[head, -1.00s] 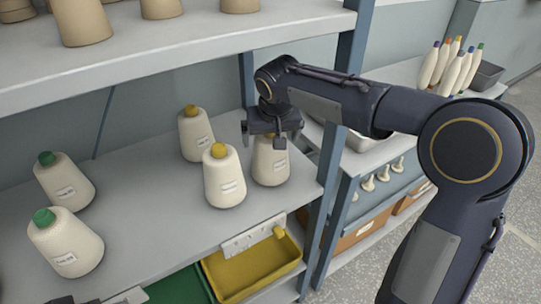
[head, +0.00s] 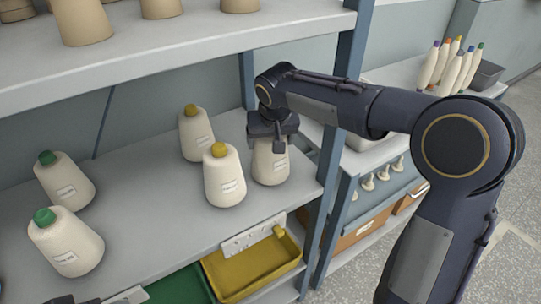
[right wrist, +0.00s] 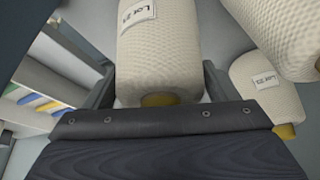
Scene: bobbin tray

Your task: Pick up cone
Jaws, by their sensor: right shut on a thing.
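A white yarn cone (head: 270,164) stands on the middle shelf near its right end. My right gripper (head: 271,135) comes down over its top and is shut on it. The cone's tip is hidden by the gripper in the head view. In the right wrist view the cone (right wrist: 158,50) sits between the two fingers, with its yellow tip (right wrist: 160,100) near the palm and a lot label on its side. Two more yellow-tipped cones stand to its left, one nearer (head: 224,178) and one farther back (head: 195,136).
Two green-tipped cones (head: 66,241) stand at the left of the shelf (head: 150,215). A yellow bin (head: 255,268) and a green bin (head: 180,287) sit below its front edge. A blue shelf post (head: 335,130) rises close to the right of the gripper. An upper shelf (head: 180,60) hangs above.

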